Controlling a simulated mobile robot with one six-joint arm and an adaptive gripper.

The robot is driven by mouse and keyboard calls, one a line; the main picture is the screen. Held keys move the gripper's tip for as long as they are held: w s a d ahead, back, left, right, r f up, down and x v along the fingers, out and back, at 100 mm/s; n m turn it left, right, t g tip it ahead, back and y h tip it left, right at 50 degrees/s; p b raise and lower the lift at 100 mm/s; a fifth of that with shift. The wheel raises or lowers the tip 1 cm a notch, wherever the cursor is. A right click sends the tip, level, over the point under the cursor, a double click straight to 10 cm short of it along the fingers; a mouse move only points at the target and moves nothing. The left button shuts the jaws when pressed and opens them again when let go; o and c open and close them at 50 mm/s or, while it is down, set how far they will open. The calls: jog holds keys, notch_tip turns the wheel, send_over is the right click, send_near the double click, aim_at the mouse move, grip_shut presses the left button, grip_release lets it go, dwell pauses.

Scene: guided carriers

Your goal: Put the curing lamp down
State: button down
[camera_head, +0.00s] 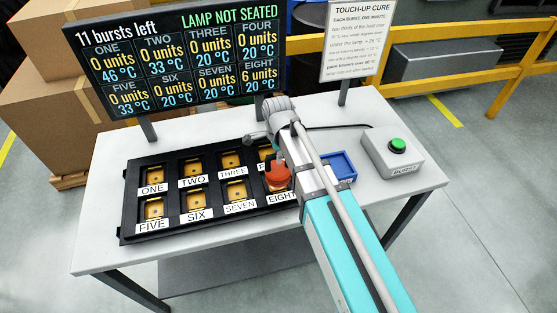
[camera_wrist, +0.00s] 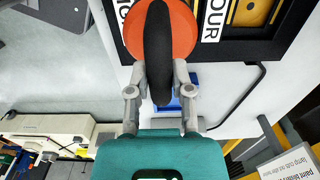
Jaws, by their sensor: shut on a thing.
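The curing lamp (camera_head: 278,179) has an orange head and shows just below my gripper (camera_head: 276,150), at the right end of the black tray. It appears over compartment EIGHT, largely covering it; whether it touches the tray I cannot tell. In the wrist view, my gripper (camera_wrist: 160,70) is shut on the lamp's black handle, with the orange head (camera_wrist: 185,28) beyond the fingertips. A blue open holder (camera_head: 350,178) stands on the table right of the tray, partly hidden by my arm. The display (camera_head: 175,55) reads "LAMP NOT SEATED" and "11 bursts left".
The black tray (camera_head: 126,215) has several numbered compartments with gold pieces. A grey box with a green button (camera_head: 397,145) labelled BURST stands at the right. A dark cable lies behind the holder. A sign (camera_head: 355,40) stands at the back. The white table (camera_head: 410,188) is bare at front right.

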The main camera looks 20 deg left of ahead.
jog(key=shift+w+a+f+b, duration=0.25)
jog(key=shift+w+f+b, duration=0.2)
jog(key=shift+f, duration=0.2)
jog(key=shift+w+f, duration=0.1)
jog(key=shift+w+a+f+b, duration=0.15)
jog(key=shift+w+f+b, duration=0.1)
jog(key=shift+f+b, duration=1.65)
jog(key=shift+b, duration=0.05)
jog(key=shift+f, duration=0.1)
jog(key=c, duration=0.5)
grip_release()
notch_tip(320, 180, up, 12)
jog(key=p, duration=1.2)
